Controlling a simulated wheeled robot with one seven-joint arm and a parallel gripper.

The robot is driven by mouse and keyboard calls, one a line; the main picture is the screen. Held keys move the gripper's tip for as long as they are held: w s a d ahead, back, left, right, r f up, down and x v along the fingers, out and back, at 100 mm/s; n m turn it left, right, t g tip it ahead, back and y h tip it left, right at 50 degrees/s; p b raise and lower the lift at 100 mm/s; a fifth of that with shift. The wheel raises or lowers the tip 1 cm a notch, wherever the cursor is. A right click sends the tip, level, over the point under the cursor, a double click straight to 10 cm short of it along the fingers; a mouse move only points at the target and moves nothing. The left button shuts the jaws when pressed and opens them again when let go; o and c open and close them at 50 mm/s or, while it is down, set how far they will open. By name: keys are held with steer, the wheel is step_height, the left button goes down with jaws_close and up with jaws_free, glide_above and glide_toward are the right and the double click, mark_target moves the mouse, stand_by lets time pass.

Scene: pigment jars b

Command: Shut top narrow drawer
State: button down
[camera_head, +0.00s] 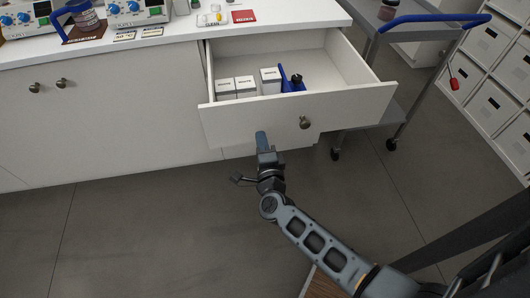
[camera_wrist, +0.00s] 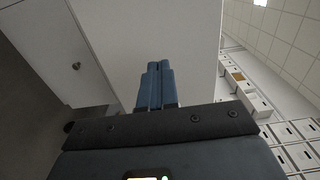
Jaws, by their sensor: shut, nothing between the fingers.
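The top narrow drawer (camera_head: 298,116) is white and stands pulled out from the white cabinet under the counter in the head view. It has one round dark knob (camera_head: 305,123) right of the middle of its front. Inside it lie several small white boxes (camera_head: 246,86) and a blue and black item (camera_head: 291,80). My gripper (camera_head: 262,138) is shut and empty, at the drawer front left of the knob; I cannot tell whether it touches. In the wrist view my shut fingers (camera_wrist: 157,84) point at a pale flat panel, which appears to be the drawer front.
The white counter (camera_head: 160,42) above holds blue and white devices (camera_head: 135,10), small cards and a red pad (camera_head: 243,16). A grey cart (camera_head: 372,50) with a blue handle stands close right of the drawer. White storage boxes (camera_head: 490,105) fill shelves at far right. The floor before the cabinet is clear at left.

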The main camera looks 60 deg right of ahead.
mark_target(257, 122)
steer(key=shift+x, duration=2.15)
